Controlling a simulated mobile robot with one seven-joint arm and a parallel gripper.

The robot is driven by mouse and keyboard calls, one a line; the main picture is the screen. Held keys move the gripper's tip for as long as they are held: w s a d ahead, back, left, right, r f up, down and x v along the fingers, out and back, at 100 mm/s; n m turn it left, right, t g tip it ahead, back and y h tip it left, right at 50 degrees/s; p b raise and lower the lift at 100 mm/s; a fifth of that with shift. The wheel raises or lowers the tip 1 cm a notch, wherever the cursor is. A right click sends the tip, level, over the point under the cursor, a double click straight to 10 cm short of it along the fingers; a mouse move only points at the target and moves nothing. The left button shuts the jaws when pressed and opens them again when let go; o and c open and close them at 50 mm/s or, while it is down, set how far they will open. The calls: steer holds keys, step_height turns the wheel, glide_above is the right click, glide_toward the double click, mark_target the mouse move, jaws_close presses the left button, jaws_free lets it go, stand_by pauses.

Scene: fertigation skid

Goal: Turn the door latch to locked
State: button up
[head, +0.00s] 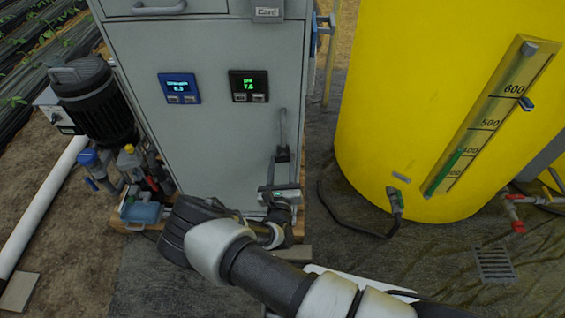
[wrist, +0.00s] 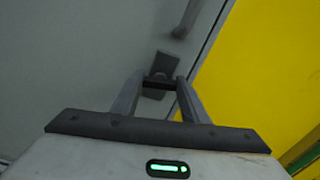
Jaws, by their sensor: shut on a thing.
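The grey cabinet door (head: 215,130) fills the middle of the head view. My gripper (head: 282,164) comes from below and is shut on the latch's lower part. The fingers partly hide the gripped part. I see no lock marking.
A yellow tank (head: 420,100) stands close on the right, with a black hose (head: 350,220) on the floor. A motor pump (head: 95,100) and valves stand left of the cabinet.

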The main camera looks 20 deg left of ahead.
steer(key=n, duration=0.4)
steer(key=shift+n+p, duration=0.3)
steer(key=n, duration=0.3)
steer(key=shift+a+f+n, duration=0.1)
steer(key=shift+f+n, duration=0.05)
steer(key=shift+n, duration=0.25)
steer(key=n, duration=0.4)
steer(key=shift+s+f, duration=0.1)
steer(key=shift+n, duration=1.5)
steer(key=o, duration=1.1)
steer(key=shift+c, duration=0.2)
steer(key=p+v, duration=0.2)
steer(key=v, duration=1.5)
steer(key=shift+s+p, duration=0.2)
steer(key=shift+p, duration=0.15)
